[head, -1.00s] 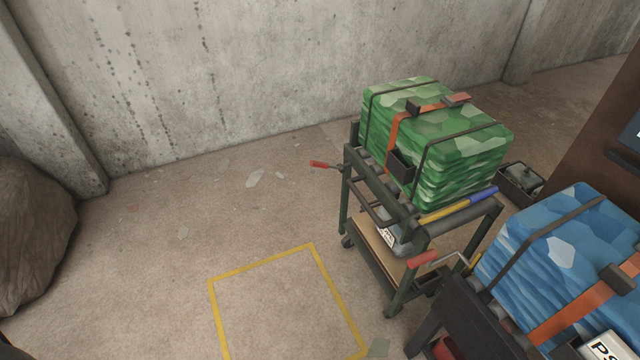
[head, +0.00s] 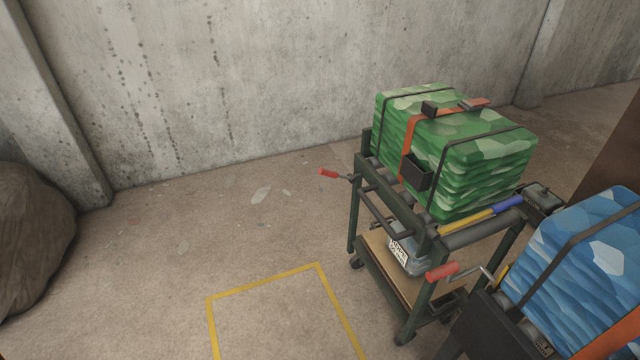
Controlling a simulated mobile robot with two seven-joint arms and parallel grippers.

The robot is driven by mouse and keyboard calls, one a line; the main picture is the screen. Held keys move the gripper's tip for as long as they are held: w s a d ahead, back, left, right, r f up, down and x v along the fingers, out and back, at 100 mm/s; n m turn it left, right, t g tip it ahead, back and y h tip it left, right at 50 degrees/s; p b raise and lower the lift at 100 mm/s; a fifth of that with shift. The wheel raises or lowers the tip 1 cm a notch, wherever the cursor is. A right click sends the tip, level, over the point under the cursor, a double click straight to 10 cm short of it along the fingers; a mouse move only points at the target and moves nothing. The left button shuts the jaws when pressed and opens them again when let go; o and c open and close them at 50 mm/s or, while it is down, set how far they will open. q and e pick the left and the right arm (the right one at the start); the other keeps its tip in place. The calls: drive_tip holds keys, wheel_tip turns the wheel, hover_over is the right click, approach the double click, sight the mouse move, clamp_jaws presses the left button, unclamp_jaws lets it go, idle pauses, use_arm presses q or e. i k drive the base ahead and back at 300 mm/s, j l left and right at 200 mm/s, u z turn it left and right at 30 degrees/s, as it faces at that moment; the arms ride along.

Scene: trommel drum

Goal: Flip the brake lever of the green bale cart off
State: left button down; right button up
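The green bale cart (head: 425,275) stands right of centre in the head view, a dark green frame with rollers on top. A green bale (head: 460,150) with dark straps and an orange strap sits on it. A lever with a red grip (head: 328,173) sticks out from the cart's left side. A second red grip (head: 442,271) on a bent metal rod shows near the cart's front right corner. I cannot tell from the picture which of these is the brake lever. Neither of my grippers is in view.
A blue bale (head: 585,262) on a dark stand is at the lower right, close to the cart. A yellow floor outline (head: 262,281) lies left of the cart. A brown sack-like heap (head: 32,240) is at the far left.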

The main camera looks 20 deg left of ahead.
sight(322, 171)
drive_tip(key=i+j+z, duration=0.1)
drive_tip(key=i+j, duration=0.6)
drive_tip(key=i+j+z, duration=0.15)
drive_tip(key=i+j, duration=0.55)
drive_tip(key=j, duration=0.2)
